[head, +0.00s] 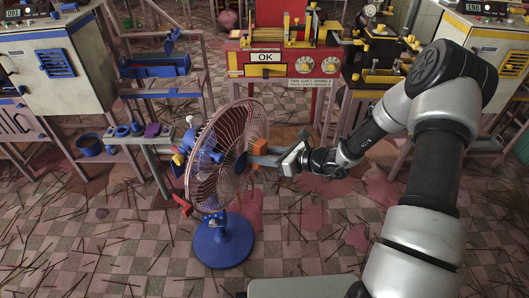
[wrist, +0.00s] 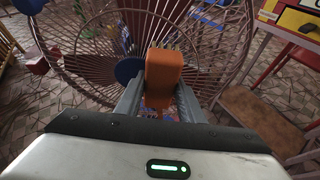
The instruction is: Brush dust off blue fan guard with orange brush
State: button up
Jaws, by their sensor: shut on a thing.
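A floor fan stands on the checkered floor, with a blue base (head: 222,241) and a round wire guard (head: 212,187) that looks copper-pink rather than blue. Its front faces my arm. My gripper (head: 262,155) is at the guard's right side, shut on an orange brush (head: 260,146). In the wrist view the orange brush (wrist: 163,75) sits between the two grey fingers, right in front of the guard (wrist: 95,60). I cannot make out dust on the guard.
A red machine with an OK sign (head: 266,57) stands behind the fan. A small grey shelf (head: 137,137) with blue cups is left of the fan. Several thin sticks and pink stains litter the floor. The floor at front left is free of large objects.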

jog(key=shift+s+a, duration=0.5)
jog(key=shift+s, duration=0.2)
jog(key=shift+s+a, duration=0.5)
jog(key=shift+s, duration=0.15)
jog(key=shift+s+a+b, duration=0.55)
jog(key=shift+s+a, duration=0.55)
jog(key=shift+s, duration=0.25)
jog(key=shift+r, duration=0.1)
jog(key=s+d+p, duration=0.1)
jog(key=s+d, duration=0.2)
jog(key=d, duration=0.2)
jog(key=shift+s, duration=0.25)
jog(key=shift+s+d, duration=0.45)
jog(key=shift+d, duration=0.15)
jog(key=shift+s+d, duration=0.4)
jog(key=shift+d, duration=0.2)
jog(key=s+d+p, duration=0.2)
jog(key=s+d, duration=0.7)
jog(key=d, duration=0.4)
jog(key=shift+s, duration=0.2)
